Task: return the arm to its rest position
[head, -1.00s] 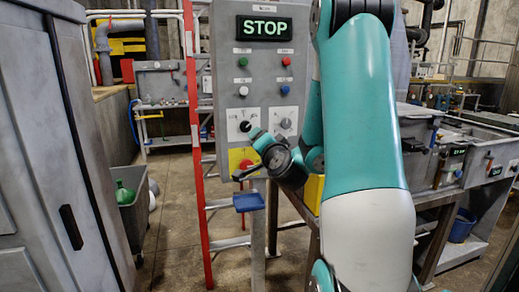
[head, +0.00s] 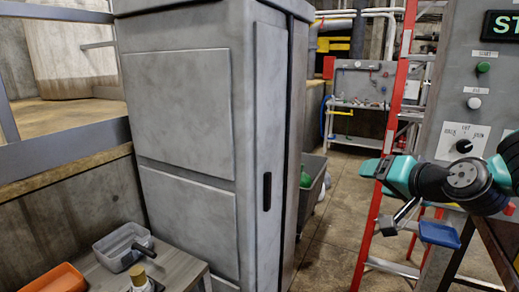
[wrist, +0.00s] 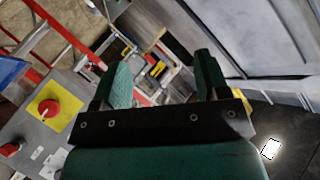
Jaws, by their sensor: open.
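My gripper (wrist: 160,76) shows in the wrist view with its two green fingers wide apart and nothing between them. In the head view my arm's dark wrist joint and teal end are at the right, in front of the control panel (head: 452,95). The panel has a green button (head: 483,68), a white button (head: 474,103) and a black selector knob (head: 464,146). Its lit display (head: 503,25) is cut off at the edge. The wrist view shows a red mushroom button (wrist: 48,108) on a yellow plate, to the left of the fingers and apart from them.
A red ladder (head: 398,90) with a blue step pad (head: 438,234) stands close by my wrist. A tall grey cabinet (head: 185,110) fills the middle left. A low bench (head: 185,266) holds a clear bin (head: 118,248) and an orange tray (head: 62,280). Open floor (head: 335,200) lies between cabinet and ladder.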

